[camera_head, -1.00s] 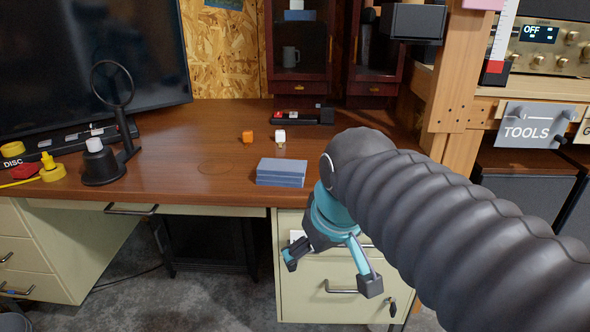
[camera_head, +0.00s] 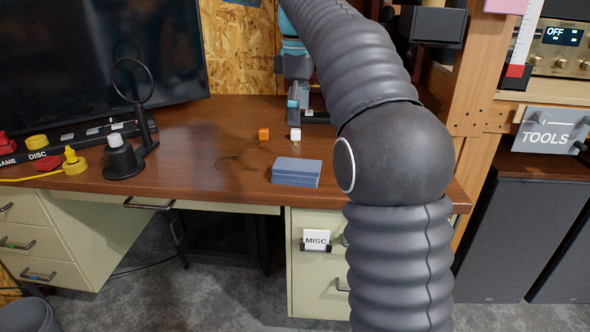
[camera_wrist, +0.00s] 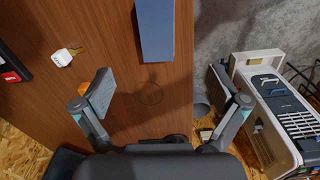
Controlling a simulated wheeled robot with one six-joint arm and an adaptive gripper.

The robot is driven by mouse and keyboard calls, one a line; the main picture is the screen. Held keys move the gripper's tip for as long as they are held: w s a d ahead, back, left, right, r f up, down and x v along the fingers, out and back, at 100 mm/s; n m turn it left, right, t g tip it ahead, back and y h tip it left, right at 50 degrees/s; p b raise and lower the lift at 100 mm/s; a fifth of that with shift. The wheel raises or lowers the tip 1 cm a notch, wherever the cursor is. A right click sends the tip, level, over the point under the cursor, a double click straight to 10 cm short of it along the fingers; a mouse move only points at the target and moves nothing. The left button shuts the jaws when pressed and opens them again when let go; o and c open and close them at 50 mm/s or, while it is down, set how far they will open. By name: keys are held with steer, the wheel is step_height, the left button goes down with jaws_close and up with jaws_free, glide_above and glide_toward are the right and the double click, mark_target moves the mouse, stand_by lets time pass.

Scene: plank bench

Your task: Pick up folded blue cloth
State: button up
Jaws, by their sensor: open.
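The folded blue cloth (camera_head: 296,172) is a flat stack of layers lying on the brown wooden desk (camera_head: 215,150), close to its front edge. In the wrist view the cloth (camera_wrist: 155,30) shows as a blue block at the top middle, cut by the frame edge. My gripper (camera_head: 298,103) is up over the back of the desk, farther back than the cloth and apart from it. In the wrist view my gripper (camera_wrist: 160,88) has its two fingers spread wide, with only bare desk between them.
An orange cube (camera_head: 264,134) and a white cube-like item (camera_head: 295,134) sit behind the cloth. A black ring stand (camera_head: 134,115) and yellow items (camera_head: 73,161) are at the left. A wooden post (camera_head: 482,90) stands right of the desk. Desk left of the cloth is clear.

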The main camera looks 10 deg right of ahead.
steer(key=b, duration=0.2)
glide_above(297, 164)
steer(key=f, duration=0.8)
steer(key=shift+s, duration=0.25)
steer(key=shift+w+f+b, duration=0.2)
steer(key=shift+f+b, duration=0.5)
steer(key=shift+f, duration=2.15)
steer(key=c, duration=1.2)
